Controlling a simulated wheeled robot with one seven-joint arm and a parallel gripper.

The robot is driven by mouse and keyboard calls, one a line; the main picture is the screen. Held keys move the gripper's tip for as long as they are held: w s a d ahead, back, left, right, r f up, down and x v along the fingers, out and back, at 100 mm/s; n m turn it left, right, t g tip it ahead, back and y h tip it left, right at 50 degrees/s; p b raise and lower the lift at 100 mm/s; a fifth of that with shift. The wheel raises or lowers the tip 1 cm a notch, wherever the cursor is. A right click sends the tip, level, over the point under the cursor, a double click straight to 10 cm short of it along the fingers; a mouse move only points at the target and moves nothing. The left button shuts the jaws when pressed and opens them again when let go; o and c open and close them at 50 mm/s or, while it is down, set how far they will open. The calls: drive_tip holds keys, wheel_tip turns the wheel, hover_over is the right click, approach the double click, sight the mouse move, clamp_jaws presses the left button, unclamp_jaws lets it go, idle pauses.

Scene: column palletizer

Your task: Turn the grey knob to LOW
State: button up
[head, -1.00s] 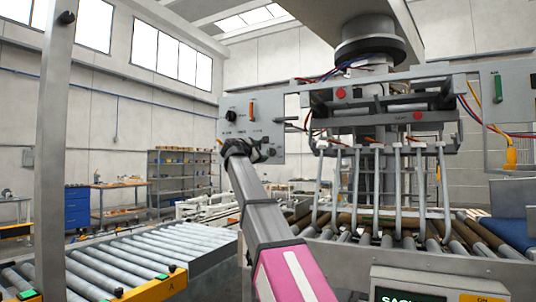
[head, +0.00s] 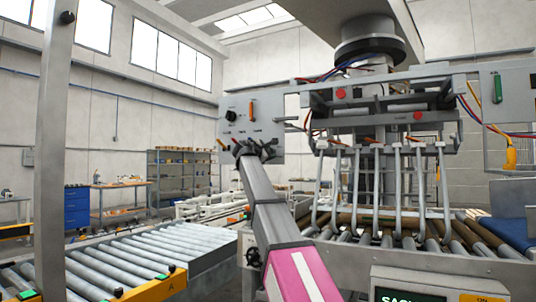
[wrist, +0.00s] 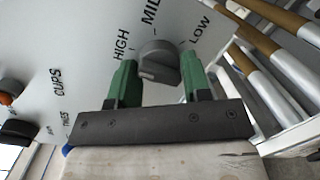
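The grey knob (wrist: 159,62) shows in the wrist view on a pale panel (wrist: 85,35), with the labels HIGH, MID and LOW around it. LOW is at its upper right and HIGH at its left. Which label the knob points at is hard to tell. My gripper (wrist: 160,75) is open, with one green finger on each side of the knob and visible gaps between. Contact is not visible. In the head view my gripper (head: 254,148) is at the lower edge of the control panel (head: 271,108), and the grey knob is not clearly visible there.
More controls (wrist: 13,88) sit at the left in the wrist view, beside the label CUPS. The head panel also carries a black knob (head: 231,115) and an orange lever (head: 252,107). Metal bars and rollers (wrist: 285,70) lie close right. A roller conveyor (head: 140,255) is lower left.

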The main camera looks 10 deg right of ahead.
idle(0.3)
drive_tip(key=m, duration=0.5)
drive_tip(key=shift+r+y, duration=0.2)
drive_tip(key=shift+y, duration=0.2)
drive_tip(key=m+y, duration=0.1)
drive_tip(key=m, duration=0.8)
drive_tip(key=m+y, duration=0.1)
drive_tip(key=m, duration=0.1)
drive_tip(key=shift+s+d+r+m, duration=0.1)
drive_tip(key=shift+d+m, duration=0.05)
drive_tip(key=shift+m, duration=0.25)
drive_tip(key=m+t, duration=0.1)
drive_tip(key=m, duration=0.3)
drive_tip(key=shift+m+y, duration=0.4)
drive_tip(key=shift+s, duration=0.1)
drive_tip(key=o, duration=0.9)
drive_tip(key=shift+d, duration=0.1)
